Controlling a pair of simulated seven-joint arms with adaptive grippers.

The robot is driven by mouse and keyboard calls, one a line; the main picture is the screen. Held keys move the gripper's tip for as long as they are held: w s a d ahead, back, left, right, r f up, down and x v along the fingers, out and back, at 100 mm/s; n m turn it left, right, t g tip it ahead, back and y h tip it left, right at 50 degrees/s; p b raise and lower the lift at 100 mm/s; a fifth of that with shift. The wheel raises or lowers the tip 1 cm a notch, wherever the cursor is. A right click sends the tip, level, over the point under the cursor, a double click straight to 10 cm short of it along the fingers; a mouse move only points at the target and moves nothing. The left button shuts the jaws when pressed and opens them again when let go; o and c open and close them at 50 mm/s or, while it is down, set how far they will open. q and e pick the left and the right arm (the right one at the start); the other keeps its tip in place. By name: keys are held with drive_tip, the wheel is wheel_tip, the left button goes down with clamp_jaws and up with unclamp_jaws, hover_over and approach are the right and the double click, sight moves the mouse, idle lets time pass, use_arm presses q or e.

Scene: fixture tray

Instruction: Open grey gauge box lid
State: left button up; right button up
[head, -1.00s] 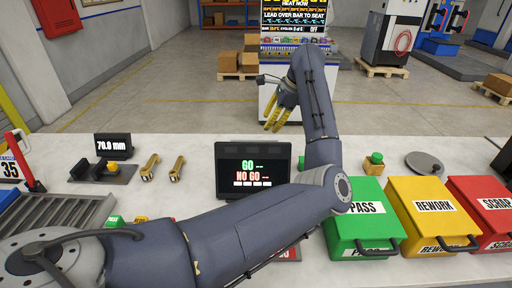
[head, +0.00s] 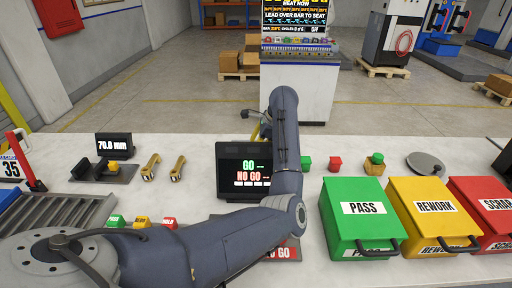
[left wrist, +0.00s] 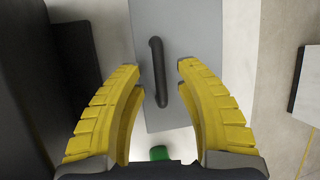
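The grey gauge box lid (left wrist: 181,30) shows in the left wrist view as a flat grey panel with a dark bar handle (left wrist: 158,72). My left gripper (left wrist: 158,78) is open, its yellow fingers on either side of the handle. I cannot tell how far above the handle they are. In the head view my left gripper (head: 255,132) is mostly hidden behind my own forearm, and the grey box cannot be made out there. My right gripper is in neither view.
A black GO/NO GO display (head: 230,172) stands beside my left arm. PASS (head: 343,229), REWORK (head: 418,196) and SCRAP (head: 480,187) boxes stand at right. Two brass gauges (head: 150,166) lie at left.

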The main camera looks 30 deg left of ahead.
use_arm(q)
drive_tip(key=shift+f, duration=0.15)
clamp_jaws()
idle(0.7)
